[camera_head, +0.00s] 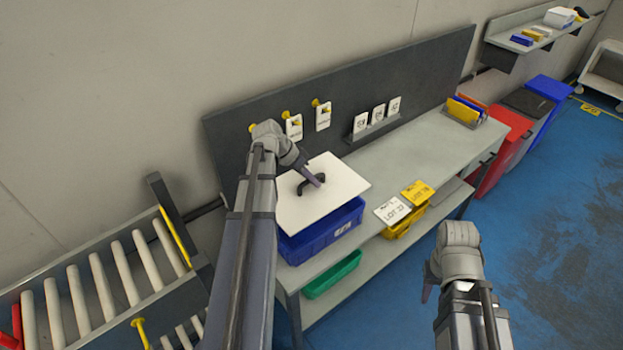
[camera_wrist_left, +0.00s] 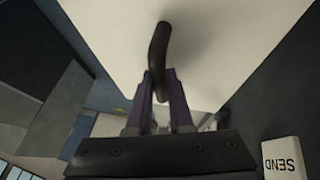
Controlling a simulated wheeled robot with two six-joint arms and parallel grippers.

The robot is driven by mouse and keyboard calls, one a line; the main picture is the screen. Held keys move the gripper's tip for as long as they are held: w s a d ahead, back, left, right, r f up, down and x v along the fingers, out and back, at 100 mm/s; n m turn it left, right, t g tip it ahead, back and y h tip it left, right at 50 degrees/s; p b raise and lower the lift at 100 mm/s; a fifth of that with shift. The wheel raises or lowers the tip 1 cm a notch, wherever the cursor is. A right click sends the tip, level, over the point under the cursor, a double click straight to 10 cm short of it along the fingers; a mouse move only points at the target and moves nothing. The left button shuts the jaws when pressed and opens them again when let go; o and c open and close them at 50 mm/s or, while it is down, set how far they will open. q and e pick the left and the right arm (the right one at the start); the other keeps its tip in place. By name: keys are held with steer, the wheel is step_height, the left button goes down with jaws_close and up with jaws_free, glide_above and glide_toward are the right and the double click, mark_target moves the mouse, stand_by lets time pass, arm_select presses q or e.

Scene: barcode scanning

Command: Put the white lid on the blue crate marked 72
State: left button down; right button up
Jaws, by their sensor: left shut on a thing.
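The white lid (camera_head: 342,177) has a dark curved handle (camera_head: 306,186). The blue crate (camera_head: 305,243) stands on the bench below the lid, with a small label (camera_head: 342,229) too small to read. The lid covers most of the crate's top; I cannot tell whether it touches the rim. My right gripper (camera_head: 427,292) is away over the floor at right, its jaw opening not clear.
A yellow bin (camera_head: 405,225) with white and yellow lot cards stands right of the crate. A green bin (camera_head: 332,276) is on the lower shelf. A roller conveyor (camera_head: 100,270) is at left.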

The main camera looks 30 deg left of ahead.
arm_select(q)
steer(key=shift+f+b, duration=3.8)
steer(key=shift+f, duration=0.15)
steer(key=c, duration=0.7)
jaws_free()
steer(key=shift+c, duration=0.2)
steer(key=shift+r, duration=0.1)
step_height(320, 180, up, 9)
steer(key=p, duration=0.9)
steer(key=shift+d, duration=0.1)
